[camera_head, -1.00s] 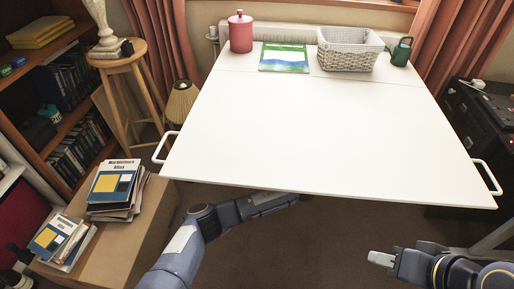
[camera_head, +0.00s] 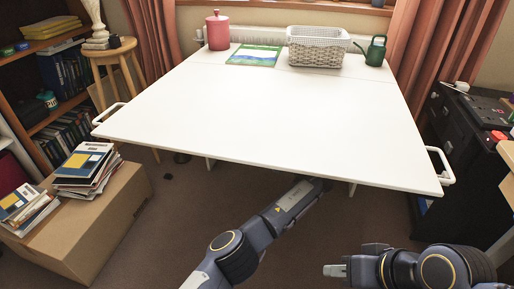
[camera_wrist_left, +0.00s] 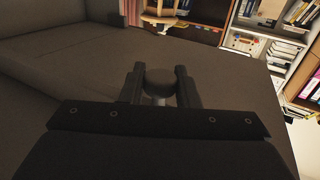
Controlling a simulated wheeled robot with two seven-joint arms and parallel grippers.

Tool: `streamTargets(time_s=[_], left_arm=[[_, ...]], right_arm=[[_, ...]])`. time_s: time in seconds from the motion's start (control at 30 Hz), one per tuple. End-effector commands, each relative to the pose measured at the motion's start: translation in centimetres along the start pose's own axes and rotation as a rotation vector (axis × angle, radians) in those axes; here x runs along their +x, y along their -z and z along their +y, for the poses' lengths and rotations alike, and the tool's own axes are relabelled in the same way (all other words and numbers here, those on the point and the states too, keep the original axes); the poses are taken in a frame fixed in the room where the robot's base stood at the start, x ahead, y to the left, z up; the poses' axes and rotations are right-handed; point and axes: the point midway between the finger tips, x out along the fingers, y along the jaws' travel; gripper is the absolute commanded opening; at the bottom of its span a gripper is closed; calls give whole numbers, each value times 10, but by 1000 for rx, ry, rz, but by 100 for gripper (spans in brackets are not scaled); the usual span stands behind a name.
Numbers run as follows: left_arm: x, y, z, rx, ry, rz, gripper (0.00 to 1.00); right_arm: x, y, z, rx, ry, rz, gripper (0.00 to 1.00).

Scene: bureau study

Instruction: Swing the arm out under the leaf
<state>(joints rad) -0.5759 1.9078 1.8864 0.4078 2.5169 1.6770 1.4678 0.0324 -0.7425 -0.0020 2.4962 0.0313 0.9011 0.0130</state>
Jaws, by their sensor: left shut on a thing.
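The white leaf (camera_head: 250,120) lies level in the head view, with a seam across its back and a white handle at each side. Two short pale pieces, a left one (camera_head: 210,163) and a right one (camera_head: 352,189), show below its front edge; I cannot tell if either is the swing arm. My left arm reaches under the front edge, and the leaf hides its gripper there. In the left wrist view my left gripper (camera_wrist_left: 160,88) is shut on a dark round knob (camera_wrist_left: 160,78). My right gripper (camera_head: 336,270) is in front of the leaf, apart from it; its jaw opening is unclear.
A red canister (camera_head: 217,32), a green-edged book (camera_head: 254,55), a white basket (camera_head: 318,47) and a green watering can (camera_head: 374,51) stand along the back. A cardboard box (camera_head: 85,215) with books is at left, a dark cabinet (camera_head: 465,140) at right.

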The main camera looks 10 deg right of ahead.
Motion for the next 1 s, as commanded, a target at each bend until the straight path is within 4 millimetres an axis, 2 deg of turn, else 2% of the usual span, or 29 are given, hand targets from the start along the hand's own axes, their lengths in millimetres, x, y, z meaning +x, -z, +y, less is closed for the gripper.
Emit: streamTargets(time_s=[0.47, 0.5, 0.63, 0.9, 1.0], left_arm=[[-6, 4, 2, -4, -4, 6, 0], [-6, 4, 2, -4, -4, 6, 30], [-5, 3, 2, -3, -2, 5, 47], [-5, 1, 1, -1, 2, 2, 48], [-11, 2, 1, -1, 0, 2, 48]], right_arm=[[2, -1, 1, 0, 0, 0, 36], [2, -1, 1, 0, 0, 0, 36], [2, -1, 1, 0, 0, 0, 36], [2, -1, 1, 0, 0, 0, 36], [0, 0, 0, 0, 0, 0, 36]])
